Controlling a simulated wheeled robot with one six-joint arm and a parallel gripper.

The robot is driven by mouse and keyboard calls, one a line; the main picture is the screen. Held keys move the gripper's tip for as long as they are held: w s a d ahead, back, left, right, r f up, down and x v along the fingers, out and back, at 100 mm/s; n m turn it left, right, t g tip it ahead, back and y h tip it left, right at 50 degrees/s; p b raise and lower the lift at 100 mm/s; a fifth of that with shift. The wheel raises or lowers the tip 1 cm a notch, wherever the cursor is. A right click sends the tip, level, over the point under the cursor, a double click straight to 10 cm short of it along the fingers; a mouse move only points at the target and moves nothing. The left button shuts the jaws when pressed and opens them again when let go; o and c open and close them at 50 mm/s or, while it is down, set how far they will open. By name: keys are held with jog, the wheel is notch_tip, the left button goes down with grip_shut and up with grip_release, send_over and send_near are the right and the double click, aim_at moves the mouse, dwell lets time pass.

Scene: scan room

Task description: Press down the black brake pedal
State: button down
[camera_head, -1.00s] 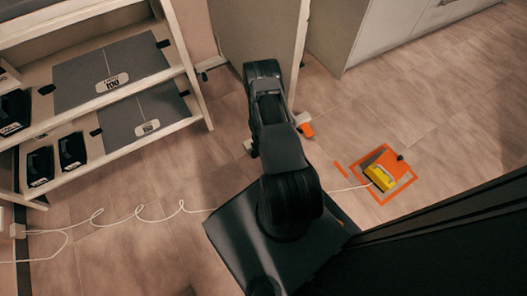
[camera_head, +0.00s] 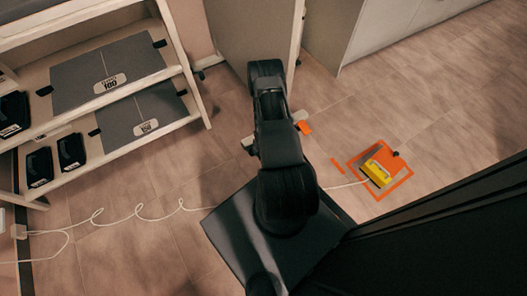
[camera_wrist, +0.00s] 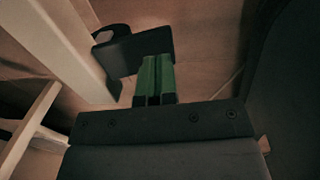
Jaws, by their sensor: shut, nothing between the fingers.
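In the wrist view, a black plate-like part (camera_wrist: 138,50) with a rounded loop at its left lies just beyond my gripper's fingertips; it looks like the black brake pedal, but I cannot be sure. My gripper (camera_wrist: 155,62) has green fingers, side by side, shut and empty. The fingertips overlap the black part's lower edge in the picture; I cannot tell whether they touch it. In the head view my arm hides the gripper and this black part. An orange piece (camera_head: 304,127) and a pale piece (camera_head: 248,144) show on either side of the arm near the floor.
A tall panel (camera_head: 250,40) stands ahead. A shelf (camera_head: 120,145) with boxes is at left. A yellow-fronted foot switch (camera_head: 377,173) sits in an orange floor outline (camera_head: 402,184) at right. Its coiled white cable (camera_head: 140,217) crosses the floor. Floor beyond the switch is clear.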

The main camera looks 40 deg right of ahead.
jog(key=shift+r+p, duration=0.5)
jog(key=shift+r, duration=0.35)
jog(key=shift+r, duration=0.3)
jog(key=s+r+p, duration=0.3)
jog(key=r+p, duration=0.3)
jog(key=r, duration=0.7)
jog(key=shift+s+a, duration=0.2)
jog(key=shift+a, duration=0.05)
jog(key=w+a+r+m+p, duration=0.25)
jog(key=r+p, duration=0.25)
jog(key=r, duration=0.8)
jog(key=w+a+r+m+t+h+p, duration=0.1)
jog(key=w+r+m+p, duration=0.3)
jog(key=r, duration=1)
jog(key=w+a+r+m+p, duration=0.15)
jog(key=r+p, duration=0.45)
jog(key=r, duration=0.7)
jog(key=s+a+r+m+p, duration=0.2)
jog(key=s+a+r+p, duration=0.1)
jog(key=r, duration=0.7)
jog(key=s+a+r+m+t+p, duration=0.1)
jog(key=s+a+r+m+p, duration=0.2)
jog(key=r, duration=0.8)
jog(key=s+a+r+m+y+p, duration=0.1)
jog(key=s+a+r+m+p, duration=0.2)
jog(key=a+r+p, duration=0.4)
notch_tip(320, 180, up, 4)
jog(key=shift+s+r+t, duration=0.25)
jog(key=shift+s+t, duration=0.05)
jog(key=shift+s, duration=0.4)
